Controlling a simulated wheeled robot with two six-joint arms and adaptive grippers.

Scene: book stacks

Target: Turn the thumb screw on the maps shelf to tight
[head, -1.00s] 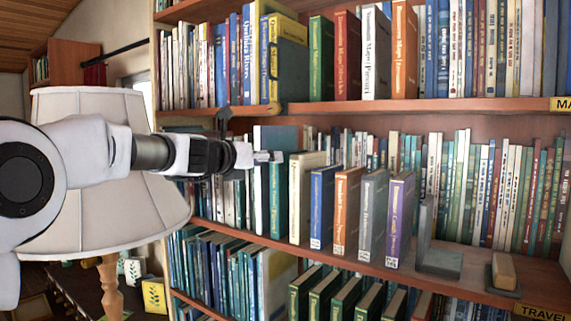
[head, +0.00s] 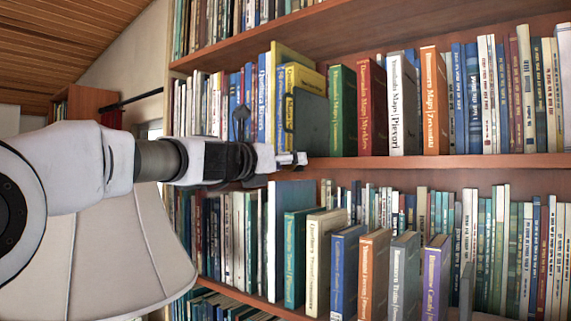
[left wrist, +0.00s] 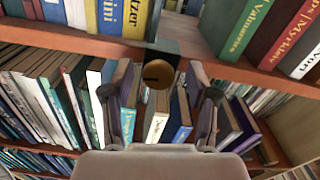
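In the left wrist view, the thumb screw (left wrist: 159,76) is a round brass-coloured knob with a dark mark on its left part. It sits under a dark green bracket (left wrist: 165,47) on the shelf's front edge. My left gripper (left wrist: 160,84) is open, with one finger on each side of the knob and gaps showing on both sides. In the head view, my left gripper (head: 296,158) is at the front edge of the maps shelf (head: 440,162), below a dark green bookend (head: 311,123). The screw is hidden there. My right gripper is not in view.
Map books, such as the red one (head: 372,108), stand right of the bookend. Below the shelf, a row of books (head: 326,250) stands forward near my gripper.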

